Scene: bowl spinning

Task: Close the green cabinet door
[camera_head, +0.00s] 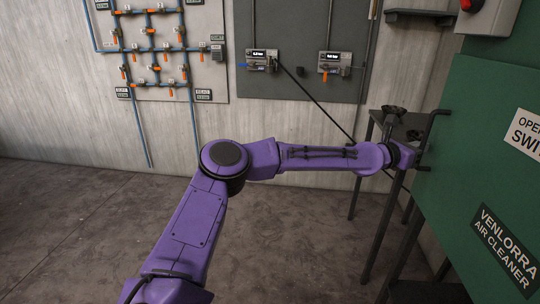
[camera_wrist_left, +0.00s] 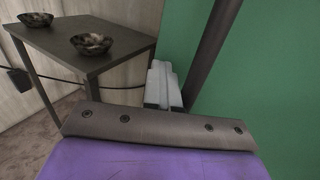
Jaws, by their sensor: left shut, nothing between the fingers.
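The green cabinet door (camera_head: 470,160) fills the right side of the head view, with a dark bar handle (camera_head: 433,128) on its left side. How far it stands open cannot be told. The door (camera_wrist_left: 275,90) also fills the right of the left wrist view, with the dark handle bar (camera_wrist_left: 212,45) slanting in front of it. My left gripper (camera_head: 423,168) is at the door's left edge, near the handle's lower end. Its pale fingers (camera_wrist_left: 163,85) are shut and empty, to the left of the bar; contact with door or bar is unclear. My right gripper is out of view.
A dark table (camera_head: 402,128) stands behind the gripper, left of the door; two dark bowls (camera_wrist_left: 93,43) (camera_wrist_left: 36,19) sit on it. A grey panel with gauges (camera_head: 300,50) and a pipe board (camera_head: 155,50) hang on the wall. The floor at left is clear.

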